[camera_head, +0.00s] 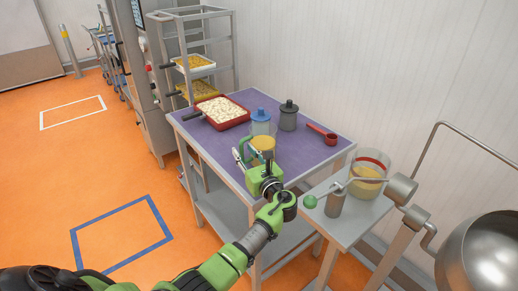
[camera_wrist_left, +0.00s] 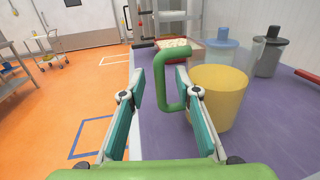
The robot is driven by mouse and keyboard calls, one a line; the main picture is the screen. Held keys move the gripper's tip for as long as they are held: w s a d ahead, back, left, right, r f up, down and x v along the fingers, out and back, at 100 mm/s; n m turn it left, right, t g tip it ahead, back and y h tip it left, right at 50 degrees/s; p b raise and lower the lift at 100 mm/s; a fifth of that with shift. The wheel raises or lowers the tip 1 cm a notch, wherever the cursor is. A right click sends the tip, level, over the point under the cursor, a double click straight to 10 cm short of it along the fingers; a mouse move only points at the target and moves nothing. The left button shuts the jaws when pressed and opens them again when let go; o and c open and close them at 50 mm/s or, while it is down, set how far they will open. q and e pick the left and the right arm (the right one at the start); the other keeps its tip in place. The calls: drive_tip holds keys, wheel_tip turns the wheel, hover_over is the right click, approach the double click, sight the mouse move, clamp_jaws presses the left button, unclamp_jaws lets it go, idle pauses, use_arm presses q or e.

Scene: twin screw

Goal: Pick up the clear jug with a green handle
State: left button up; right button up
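The clear jug (camera_head: 263,145) holds yellow contents and stands upright on the purple tabletop near its front edge. It also shows in the left wrist view (camera_wrist_left: 217,97), right of my fingers. Its green handle (camera_wrist_left: 164,78) faces my gripper. My left gripper (camera_head: 246,156) is open at the handle. In the left wrist view its fingers (camera_wrist_left: 160,85) are spread, with the handle showing between them and a gap to the left finger. I cannot tell whether the right finger touches the handle. My gripper partly hides the jug in the head view. My right gripper is not in view.
Behind the jug stand a blue-lidded clear container (camera_head: 260,121) and a dark grey lidded one (camera_head: 288,115). A red tray (camera_head: 223,112) and red scoop (camera_head: 322,134) lie on the purple table (camera_head: 305,158). A side table (camera_head: 345,228) holds a red-banded clear container (camera_head: 369,172).

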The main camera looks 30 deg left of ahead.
use_arm(q)
drive_tip(key=shift+x, duration=1.45)
clamp_jaws()
drive_tip(key=shift+r, duration=0.1)
drive_tip(key=shift+r, duration=0.15)
